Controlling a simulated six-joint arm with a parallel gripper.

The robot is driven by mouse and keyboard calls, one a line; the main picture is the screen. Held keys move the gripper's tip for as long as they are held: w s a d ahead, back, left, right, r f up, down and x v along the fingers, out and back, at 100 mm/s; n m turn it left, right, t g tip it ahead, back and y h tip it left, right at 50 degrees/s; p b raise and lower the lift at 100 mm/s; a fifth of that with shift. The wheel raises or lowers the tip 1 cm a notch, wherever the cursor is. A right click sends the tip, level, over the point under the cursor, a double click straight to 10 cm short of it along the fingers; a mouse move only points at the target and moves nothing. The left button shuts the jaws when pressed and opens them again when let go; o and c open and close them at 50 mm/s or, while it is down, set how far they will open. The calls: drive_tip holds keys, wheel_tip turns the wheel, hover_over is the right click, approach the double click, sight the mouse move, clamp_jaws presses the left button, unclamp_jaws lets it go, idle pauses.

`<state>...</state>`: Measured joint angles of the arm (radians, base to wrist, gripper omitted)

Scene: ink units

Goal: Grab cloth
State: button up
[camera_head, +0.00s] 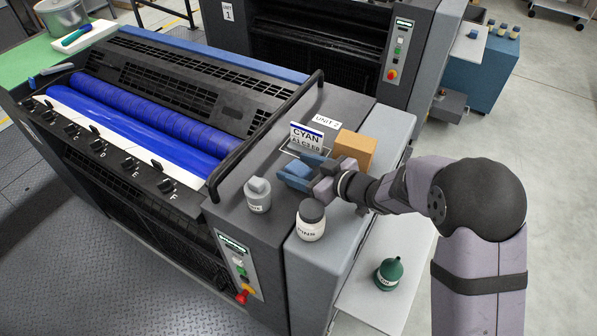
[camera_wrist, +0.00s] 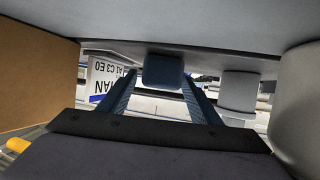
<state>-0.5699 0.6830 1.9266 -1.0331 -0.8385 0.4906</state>
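The cloth (camera_head: 294,169) is a small folded blue bundle on the grey top of unit 2, in front of the CYAN card. In the wrist view, which looks upside down, the cloth (camera_wrist: 163,71) shows as a blue block at the far end of the fingers. My gripper (camera_head: 303,171) reaches in low from the right, and its blue fingers lie on either side of the cloth. In the wrist view my gripper (camera_wrist: 160,78) is open, with a finger to each side of the cloth and a small gap at the left. Contact at the right finger is unclear.
A brown box (camera_head: 354,149) stands close behind my gripper, and the CYAN card (camera_head: 306,138) stands beyond the cloth. A green bottle (camera_head: 388,274) is on a lower shelf. A black rail (camera_head: 265,137) runs left of them.

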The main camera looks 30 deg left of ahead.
sight(298, 168)
drive_tip(key=c, duration=0.9)
drive_tip(key=shift+o, duration=0.2)
drive_tip(key=shift+r+b, duration=0.35)
drive_tip(key=shift+r, duration=4.7)
